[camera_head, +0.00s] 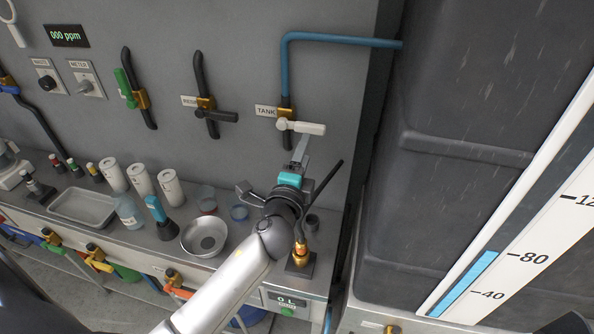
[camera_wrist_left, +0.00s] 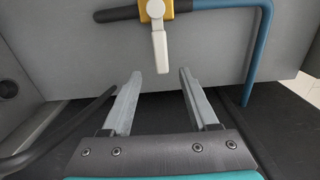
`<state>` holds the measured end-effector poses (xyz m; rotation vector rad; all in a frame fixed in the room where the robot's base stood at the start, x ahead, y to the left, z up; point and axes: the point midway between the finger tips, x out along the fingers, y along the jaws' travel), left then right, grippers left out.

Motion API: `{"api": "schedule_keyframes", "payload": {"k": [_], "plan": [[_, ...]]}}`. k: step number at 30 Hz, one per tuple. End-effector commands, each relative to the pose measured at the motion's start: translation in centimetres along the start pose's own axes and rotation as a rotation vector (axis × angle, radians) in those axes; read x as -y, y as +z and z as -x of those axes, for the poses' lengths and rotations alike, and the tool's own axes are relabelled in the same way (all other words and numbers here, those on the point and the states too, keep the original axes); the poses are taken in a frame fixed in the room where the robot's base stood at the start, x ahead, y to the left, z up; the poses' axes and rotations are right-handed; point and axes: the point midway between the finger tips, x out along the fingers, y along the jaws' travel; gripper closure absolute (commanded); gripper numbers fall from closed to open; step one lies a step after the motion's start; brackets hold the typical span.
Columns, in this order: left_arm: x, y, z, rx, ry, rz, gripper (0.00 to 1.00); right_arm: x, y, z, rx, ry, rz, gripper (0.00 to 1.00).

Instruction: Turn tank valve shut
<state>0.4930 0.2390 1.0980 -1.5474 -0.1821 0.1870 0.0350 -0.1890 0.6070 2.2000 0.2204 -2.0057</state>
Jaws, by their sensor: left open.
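The tank valve has a brass body (camera_head: 285,108) and a white lever handle (camera_head: 302,127), on the grey wall beside the TANK label (camera_head: 266,111). The handle points right, crosswise to the blue pipe (camera_head: 287,70) above it. My left gripper (camera_head: 301,150) is just below the handle in the head view. In the left wrist view its fingers (camera_wrist_left: 160,75) are open and empty. There the white handle (camera_wrist_left: 160,48) hangs from the brass body (camera_wrist_left: 156,9), its free end lined up with the gap between the fingertips. I cannot tell whether they touch. My right gripper is not in view.
The RESIN-like labelled valve (camera_head: 207,104) and a green-handled valve (camera_head: 126,88) are to the left. The bench holds a metal bowl (camera_head: 204,236), white cylinders (camera_head: 142,179) and a tray (camera_head: 82,207). A large dark tank (camera_head: 450,110) bounds the right, with a level gauge (camera_head: 520,245).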

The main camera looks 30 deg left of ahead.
Motion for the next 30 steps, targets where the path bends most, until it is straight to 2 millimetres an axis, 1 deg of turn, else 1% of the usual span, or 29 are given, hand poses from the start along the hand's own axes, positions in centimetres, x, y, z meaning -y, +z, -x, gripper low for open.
{"api": "schedule_keyframes", "payload": {"k": [1, 6, 12, 18, 30], "plan": [[-0.1, 0.0, 1.0, 0.0, 0.002, 0.001, 0.4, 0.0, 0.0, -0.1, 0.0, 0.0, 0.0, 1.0], [-0.1, 0.0, 3.5, 0.001, 0.002, 0.0, 0.4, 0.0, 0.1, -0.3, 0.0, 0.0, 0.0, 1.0], [-0.1, 0.0, 5.3, 0.0, 0.001, -0.001, 0.4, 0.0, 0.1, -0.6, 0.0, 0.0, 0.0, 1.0], [0.0, 0.0, 5.8, 0.001, 0.0, -0.002, 0.4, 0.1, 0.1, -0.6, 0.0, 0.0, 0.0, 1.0], [0.0, 0.0, 5.7, 0.0, 0.0, -0.001, 0.4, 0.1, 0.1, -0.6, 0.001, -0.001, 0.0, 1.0]]}}
